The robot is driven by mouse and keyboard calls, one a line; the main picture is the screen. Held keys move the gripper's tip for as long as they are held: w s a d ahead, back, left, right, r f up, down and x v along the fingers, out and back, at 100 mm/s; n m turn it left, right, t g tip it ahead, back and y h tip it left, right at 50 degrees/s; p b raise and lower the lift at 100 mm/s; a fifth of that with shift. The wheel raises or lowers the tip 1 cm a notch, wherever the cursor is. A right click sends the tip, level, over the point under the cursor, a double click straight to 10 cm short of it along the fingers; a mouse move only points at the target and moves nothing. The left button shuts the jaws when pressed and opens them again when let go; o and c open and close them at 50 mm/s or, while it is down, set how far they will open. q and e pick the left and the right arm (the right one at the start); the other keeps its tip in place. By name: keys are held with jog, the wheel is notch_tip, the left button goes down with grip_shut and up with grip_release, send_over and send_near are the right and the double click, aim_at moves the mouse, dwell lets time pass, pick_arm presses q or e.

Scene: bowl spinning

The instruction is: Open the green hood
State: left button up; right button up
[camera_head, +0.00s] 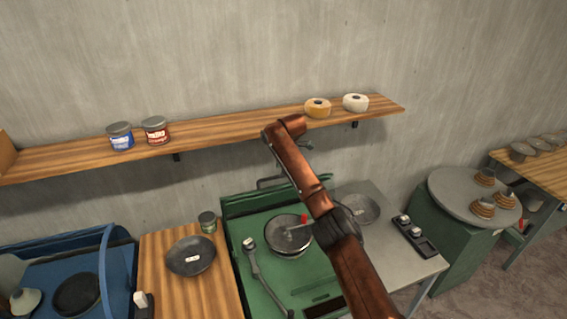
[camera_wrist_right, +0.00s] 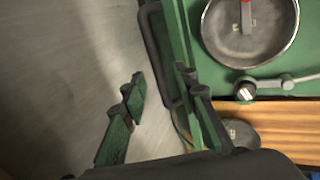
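A green machine (camera_head: 262,296) stands in the middle of the head view. A narrow green hood edge (camera_head: 238,203) runs along its back, and a dark handle (camera_head: 268,181) shows there. How far the hood is open, I cannot tell. In the right wrist view, the dark handle loop (camera_wrist_right: 150,40) lies beside the green edge (camera_wrist_right: 177,40). My right gripper (camera_wrist_right: 160,78) has its two fingers spread apart, near the lower end of the handle. Contact is unclear. In the head view, my copper right arm crosses the machine and the fingers are not clear. My left gripper is not in view.
A metal bowl (camera_head: 287,231) and a lever (camera_head: 266,283) sit on the green machine. A dark bowl (camera_head: 190,256) is on the wooden table at left. A blue machine (camera_head: 50,268) stands farther left. A wooden shelf (camera_head: 230,125) with cans and tape rolls runs above.

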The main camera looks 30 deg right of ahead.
jog(key=shift+v, duration=2.35)
